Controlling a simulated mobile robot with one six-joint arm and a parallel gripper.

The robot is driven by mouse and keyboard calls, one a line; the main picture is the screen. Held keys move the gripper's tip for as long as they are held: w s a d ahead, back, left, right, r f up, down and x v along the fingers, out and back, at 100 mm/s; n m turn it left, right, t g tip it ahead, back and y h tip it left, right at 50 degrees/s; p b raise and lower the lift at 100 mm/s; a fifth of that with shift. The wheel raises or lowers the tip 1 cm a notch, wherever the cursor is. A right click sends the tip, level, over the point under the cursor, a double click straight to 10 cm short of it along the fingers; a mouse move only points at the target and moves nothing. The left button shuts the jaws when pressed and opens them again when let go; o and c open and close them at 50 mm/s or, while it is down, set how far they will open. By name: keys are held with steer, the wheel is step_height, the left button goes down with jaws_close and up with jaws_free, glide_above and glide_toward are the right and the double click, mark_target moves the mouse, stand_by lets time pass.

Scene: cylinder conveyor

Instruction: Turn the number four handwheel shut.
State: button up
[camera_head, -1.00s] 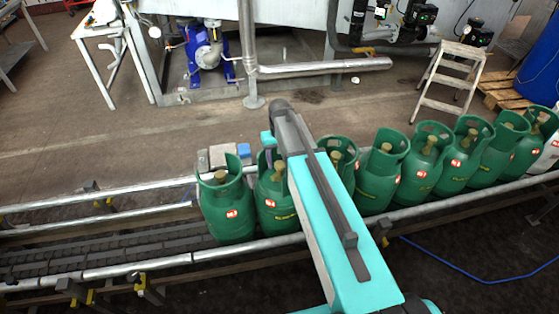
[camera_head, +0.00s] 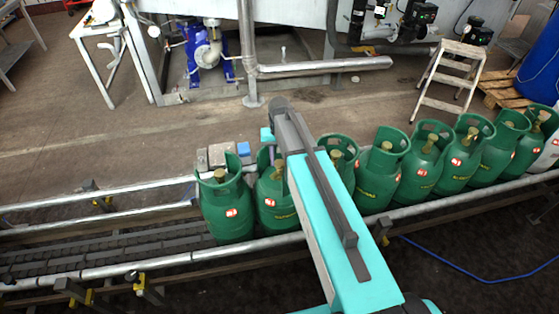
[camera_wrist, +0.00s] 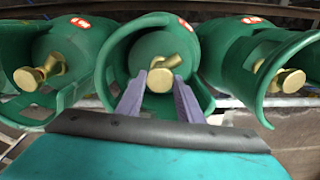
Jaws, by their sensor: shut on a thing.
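In the wrist view a brass handwheel (camera_wrist: 160,79) sits on the valve inside the collar of the middle green cylinder (camera_wrist: 126,50). My gripper (camera_wrist: 159,86) has its two purple fingers on either side of this handwheel, shut on it. Cylinders to the left (camera_wrist: 88,35) and right (camera_wrist: 222,45) have their own brass handwheels (camera_wrist: 28,78) (camera_wrist: 289,80), apart from my fingers. In the head view my arm hides the gripper and part of the row. I cannot tell from the views which number the held handwheel has.
A row of several green cylinders (camera_head: 382,170) stands on the conveyor, whose left part (camera_head: 110,248) is empty. Conveyor rails (camera_head: 140,268) run along both sides. A step stool (camera_head: 449,80) and a blue pump (camera_head: 207,55) stand behind.

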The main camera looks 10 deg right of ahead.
mark_target(280, 163)
steer(key=m+b, duration=0.2)
steer(key=m, duration=0.4)
steer(key=m+b, duration=0.1)
steer(key=m, duration=0.5)
steer(key=shift+m, duration=0.3)
stand_by(0.3)
steer(key=o, duration=1.1)
steer(key=shift+c, duration=0.2)
steer(key=shift+r, duration=0.1)
step_height(280, 163, up, 14)
steer(key=b, duration=0.3)
steer(key=shift+f, duration=0.2)
steer(key=shift+s, duration=0.1)
